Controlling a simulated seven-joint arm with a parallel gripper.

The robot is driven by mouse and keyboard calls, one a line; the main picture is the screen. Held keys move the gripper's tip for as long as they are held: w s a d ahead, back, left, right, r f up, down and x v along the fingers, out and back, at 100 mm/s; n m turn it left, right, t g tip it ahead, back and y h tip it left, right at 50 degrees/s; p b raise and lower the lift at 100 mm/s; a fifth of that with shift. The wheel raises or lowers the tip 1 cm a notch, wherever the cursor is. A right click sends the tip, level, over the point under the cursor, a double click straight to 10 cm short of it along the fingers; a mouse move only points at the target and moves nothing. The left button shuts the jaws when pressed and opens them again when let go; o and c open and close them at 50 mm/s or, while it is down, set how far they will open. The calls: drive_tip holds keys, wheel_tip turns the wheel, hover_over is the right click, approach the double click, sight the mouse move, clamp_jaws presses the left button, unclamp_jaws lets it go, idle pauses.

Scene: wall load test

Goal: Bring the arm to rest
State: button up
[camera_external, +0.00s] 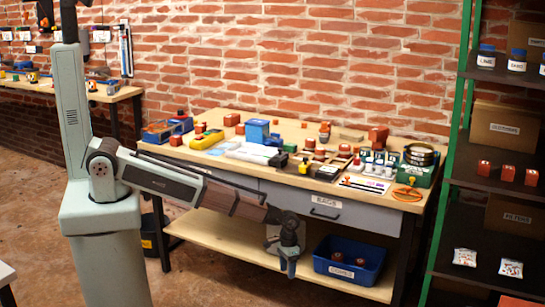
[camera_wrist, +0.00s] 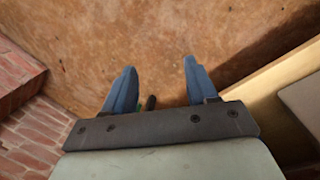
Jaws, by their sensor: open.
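My gripper (camera_external: 288,268) hangs at the end of my arm in front of the workbench, pointing down, at about the height of the lower shelf. In the wrist view my gripper (camera_wrist: 160,68) shows two blue fingers spread apart with nothing held between them. Brown floor shows beyond the fingers. A small dark rod-like thing, with a bit of green beside it, shows between the finger bases; I cannot tell what it is. My arm reaches from the left, sloping slightly down to the right.
The workbench (camera_external: 232,117) stands behind my gripper, its top crowded with blocks, tools and boxes. Its lower shelf (camera_external: 222,238) holds a blue crate (camera_external: 340,273) to the right of my gripper. A dark shelf rack (camera_external: 480,182) stands at the right. Floor (camera_external: 185,287) is clear at the front left.

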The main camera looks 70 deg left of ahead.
drive_tip(key=s+a+f+g, duration=0.2)
drive_tip(key=s+a, duration=0.1)
drive_tip(key=s, duration=1.1)
drive_tip(key=s+a+f+m+g+y, duration=0.1)
drive_tip(key=s+a+f+g, duration=0.1)
drive_tip(key=s, duration=1.1)
drive_tip(key=s+a+f+m+g, duration=0.1)
drive_tip(key=s+a+f+g, duration=0.1)
drive_tip(key=s, duration=1.2)
drive_tip(key=a+f, duration=0.1)
drive_tip(key=a, duration=0.1)
drive_tip(key=shift+s+a+f, duration=0.3)
drive_tip(key=shift+a+f, duration=0.1)
